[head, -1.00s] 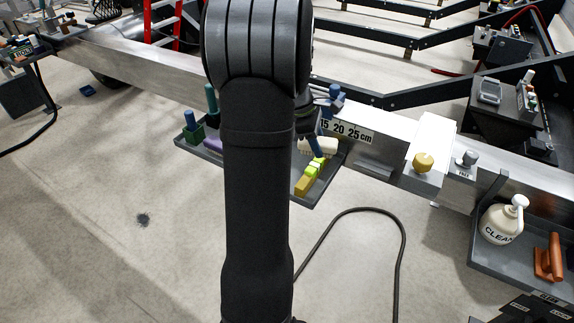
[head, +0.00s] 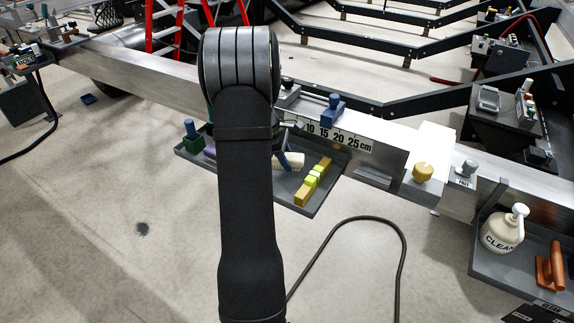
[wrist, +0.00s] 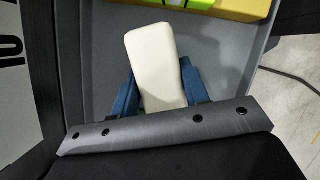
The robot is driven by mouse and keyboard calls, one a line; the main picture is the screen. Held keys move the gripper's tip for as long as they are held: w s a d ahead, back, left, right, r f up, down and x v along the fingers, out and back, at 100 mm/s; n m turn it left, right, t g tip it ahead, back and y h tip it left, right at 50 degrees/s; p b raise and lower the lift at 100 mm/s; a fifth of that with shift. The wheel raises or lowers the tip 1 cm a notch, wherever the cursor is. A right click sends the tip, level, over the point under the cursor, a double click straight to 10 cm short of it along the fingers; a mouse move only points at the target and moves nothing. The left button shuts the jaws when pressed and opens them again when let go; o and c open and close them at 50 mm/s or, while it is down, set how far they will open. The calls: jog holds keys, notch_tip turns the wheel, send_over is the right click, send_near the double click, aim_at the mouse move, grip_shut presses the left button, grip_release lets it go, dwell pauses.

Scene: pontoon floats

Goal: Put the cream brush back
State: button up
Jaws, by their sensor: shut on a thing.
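The cream brush (head: 291,161) shows its pale bristly side in the head view, over the grey tray (head: 318,207) beside the beam. In the wrist view the brush (wrist: 152,50) is a smooth cream block lying between the blue fingers of my gripper (wrist: 158,84). My gripper is shut on it. I cannot tell whether the brush touches the tray floor.
A yellow block with green bands (head: 313,182) lies in the tray, right of the brush. A green block with a blue knob (head: 192,133) stands at the tray's left end. A blue clamp-like piece (head: 332,110) sits on the beam (head: 385,131) above its centimetre scale.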

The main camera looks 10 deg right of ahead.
jog(key=shift+f, duration=1.45)
jog(key=shift+f, duration=0.1)
jog(key=o, duration=0.9)
jog(key=shift+o, duration=0.2)
jog(key=v, duration=1.2)
